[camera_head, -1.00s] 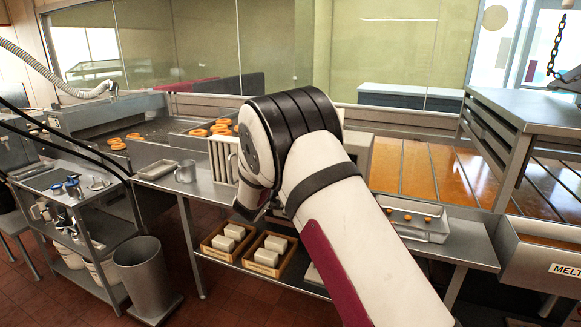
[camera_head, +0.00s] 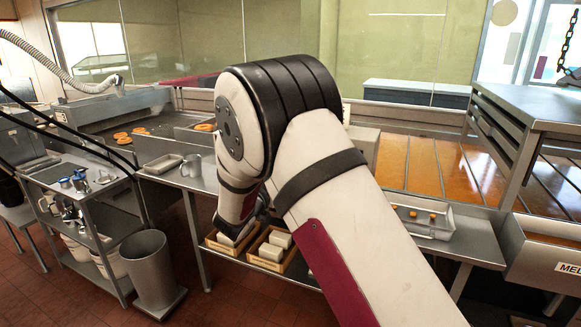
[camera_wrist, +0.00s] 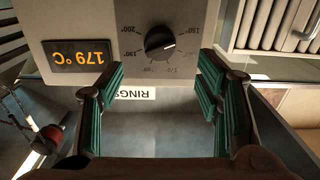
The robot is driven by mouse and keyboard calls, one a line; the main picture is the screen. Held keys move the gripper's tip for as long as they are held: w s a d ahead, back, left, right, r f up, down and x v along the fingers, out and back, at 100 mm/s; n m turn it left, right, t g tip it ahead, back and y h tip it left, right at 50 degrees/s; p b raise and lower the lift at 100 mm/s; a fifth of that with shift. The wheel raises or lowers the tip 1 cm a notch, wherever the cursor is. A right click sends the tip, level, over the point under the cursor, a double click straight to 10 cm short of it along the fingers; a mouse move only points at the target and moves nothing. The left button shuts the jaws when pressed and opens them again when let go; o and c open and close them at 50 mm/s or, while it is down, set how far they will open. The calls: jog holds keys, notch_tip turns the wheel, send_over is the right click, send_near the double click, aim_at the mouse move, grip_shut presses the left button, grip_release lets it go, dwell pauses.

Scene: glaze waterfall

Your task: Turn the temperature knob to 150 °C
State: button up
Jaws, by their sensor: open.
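In the wrist view, a round black temperature knob (camera_wrist: 160,43) with a white pointer mark sits on a grey control panel (camera_wrist: 205,18). Numbers ring the knob, with 200° at its upper left; some are too small to read surely. An orange display (camera_wrist: 80,54) left of the knob appears inverted and reads 179 °C. My gripper (camera_wrist: 162,82) is open and empty, its teal-padded fingers on either side of and below the knob in the picture, apart from it. In the head view my arm hides the knob and gripper.
In the wrist view, a RINGS label (camera_wrist: 134,94) lies between my fingers. In the head view, a steel cart (camera_head: 75,180) and a bin (camera_head: 145,262) stand left. Wooden boxes (camera_head: 285,262) sit on the low shelf, and a tray of small orange pieces (camera_head: 425,222) is at right.

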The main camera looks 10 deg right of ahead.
jog(key=shift+v, duration=1.45)
notch_tip(320, 180, up, 8)
jog(key=s+n+y, duration=0.1)
jog(key=n+y, duration=0.1)
jog(key=y, duration=0.5)
jog(key=s+a+r+n+g+y, duration=0.1)
jog(key=s+r+n+g+y, duration=0.25)
jog(key=s, duration=0.75)
jog(key=s+d+f+g, duration=0.1)
jog(key=s+d+g, duration=0.1)
jog(key=s, duration=0.8)
jog(key=s+d+f+n+g, duration=0.1)
jog(key=s+d+f+g, duration=0.1)
jog(key=s, duration=0.9)
jog(key=s+d+f+g, duration=0.1)
jog(key=s+d, duration=0.3)
jog(key=s, duration=0.7)
jog(key=shift+f+g, duration=0.4)
jog(key=shift+g, duration=0.25)
jog(key=shift+n, duration=0.25)
